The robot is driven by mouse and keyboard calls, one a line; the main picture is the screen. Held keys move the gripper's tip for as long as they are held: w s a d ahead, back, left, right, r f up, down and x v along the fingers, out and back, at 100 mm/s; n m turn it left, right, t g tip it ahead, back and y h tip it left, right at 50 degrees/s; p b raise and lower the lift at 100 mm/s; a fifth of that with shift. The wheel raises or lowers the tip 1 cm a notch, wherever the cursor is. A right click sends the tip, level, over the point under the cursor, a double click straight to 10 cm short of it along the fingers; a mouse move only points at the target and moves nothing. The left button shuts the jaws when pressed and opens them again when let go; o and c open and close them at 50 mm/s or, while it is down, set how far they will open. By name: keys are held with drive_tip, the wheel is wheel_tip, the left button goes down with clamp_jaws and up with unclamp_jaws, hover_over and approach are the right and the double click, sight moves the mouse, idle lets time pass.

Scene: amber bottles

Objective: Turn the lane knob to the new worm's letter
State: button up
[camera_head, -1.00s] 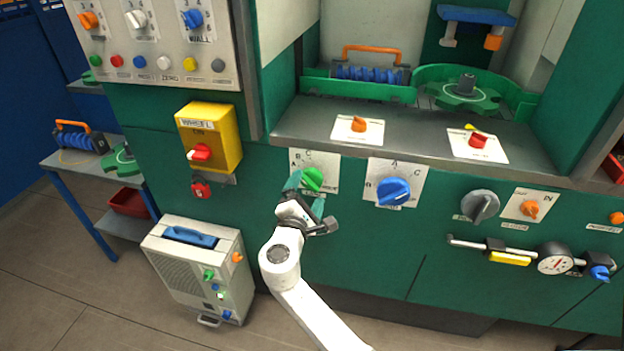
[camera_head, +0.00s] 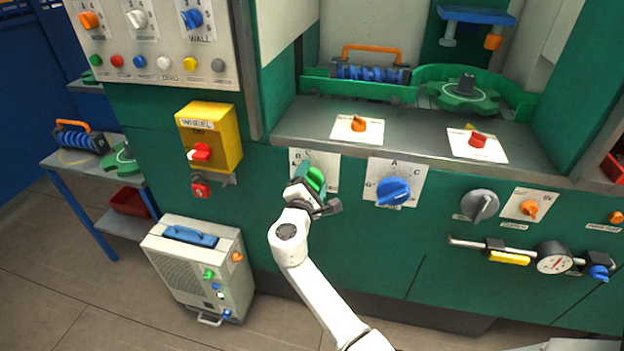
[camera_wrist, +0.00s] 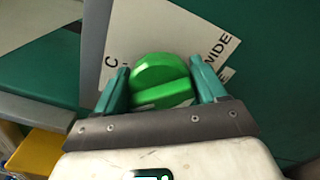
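The green knob (camera_head: 315,180) sits on a white lettered plate (camera_head: 327,161) on the green front panel. My gripper (camera_head: 311,186) is at this knob and partly hides it and its plate. In the wrist view the green knob (camera_wrist: 162,82) lies between my two fingers (camera_wrist: 160,88), which stand apart on either side; whether they touch it is unclear. The letter C and the word "WIDE" show on its plate. A blue knob (camera_head: 394,192) on a lettered plate is to the right. A blue worm (camera_head: 371,75) with an orange handle lies in the machine's bay; another worm (camera_head: 80,138) is on the side table.
A yellow switch box (camera_head: 222,140) projects from the panel left of my gripper. A grey portable unit (camera_head: 180,268) stands on the floor below. A grey ledge (camera_head: 400,128) overhangs the knobs. A rail with a dial gauge (camera_head: 553,258) is at the lower right.

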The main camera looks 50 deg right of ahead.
drive_tip(key=c, duration=0.5)
drive_tip(key=shift+f, duration=0.1)
drive_tip(key=shift+f+m+b, duration=0.1)
drive_tip(key=shift+m+b, duration=0.2)
drive_tip(key=shift+b, duration=0.35)
drive_tip(key=m+b, duration=0.1)
drive_tip(key=b, duration=0.2)
drive_tip(key=shift+f+m, duration=0.2)
drive_tip(key=shift+m, duration=0.2)
drive_tip(key=m+b, duration=0.3)
drive_tip(key=b, duration=0.1)
drive_tip(key=shift+r, duration=0.15)
drive_tip(key=shift+s+m, duration=0.1)
drive_tip(key=shift+m, duration=0.2)
drive_tip(key=o, duration=1)
drive_tip(key=shift+r, duration=0.1)
